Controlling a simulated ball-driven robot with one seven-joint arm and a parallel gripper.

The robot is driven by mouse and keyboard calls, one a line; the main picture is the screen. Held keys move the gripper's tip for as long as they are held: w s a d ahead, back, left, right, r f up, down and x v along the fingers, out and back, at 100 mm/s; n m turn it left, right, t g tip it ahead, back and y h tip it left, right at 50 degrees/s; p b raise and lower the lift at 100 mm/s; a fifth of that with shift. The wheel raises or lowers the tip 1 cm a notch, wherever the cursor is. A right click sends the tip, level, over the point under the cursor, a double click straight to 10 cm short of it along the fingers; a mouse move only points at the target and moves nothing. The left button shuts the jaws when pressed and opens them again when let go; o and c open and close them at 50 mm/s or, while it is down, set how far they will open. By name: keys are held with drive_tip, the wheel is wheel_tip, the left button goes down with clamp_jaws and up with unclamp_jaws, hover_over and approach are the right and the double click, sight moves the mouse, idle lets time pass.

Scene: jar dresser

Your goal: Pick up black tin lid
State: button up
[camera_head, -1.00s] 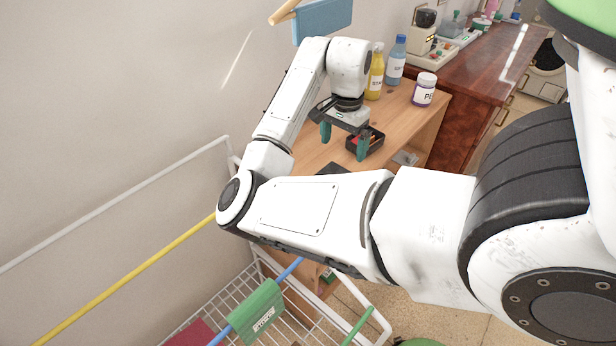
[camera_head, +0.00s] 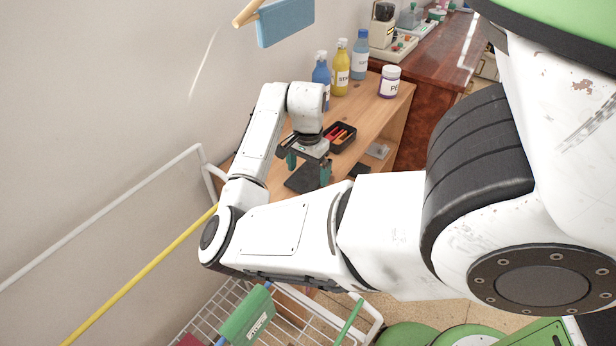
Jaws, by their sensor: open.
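My gripper (camera_head: 308,168) is open, with its two teal fingers pointing down over the wooden dresser top. A flat dark piece (camera_head: 300,184), which looks like the black tin lid, lies on the wood below and between the fingers. The fingers seem to be above it; I cannot tell the exact gap. A smaller dark patch (camera_head: 361,170) shows to its right, partly hidden by my arm, and I cannot tell what it is. The open black tin (camera_head: 351,143) with red and yellow things in it stands just behind my gripper.
Blue (camera_head: 320,76), yellow (camera_head: 341,70) and light blue (camera_head: 360,60) bottles stand at the back of the dresser (camera_head: 388,115), with a white jar (camera_head: 389,84) to their right. A small grey item (camera_head: 378,151) lies near the right edge. A wire cart (camera_head: 300,325) stands in front.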

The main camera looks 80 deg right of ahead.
drive_tip(key=shift+f, duration=0.65)
drive_tip(key=shift+c, duration=0.5)
drive_tip(key=c, duration=0.6)
drive_tip(key=shift+c, duration=0.2)
drive_tip(key=shift+r, duration=0.15)
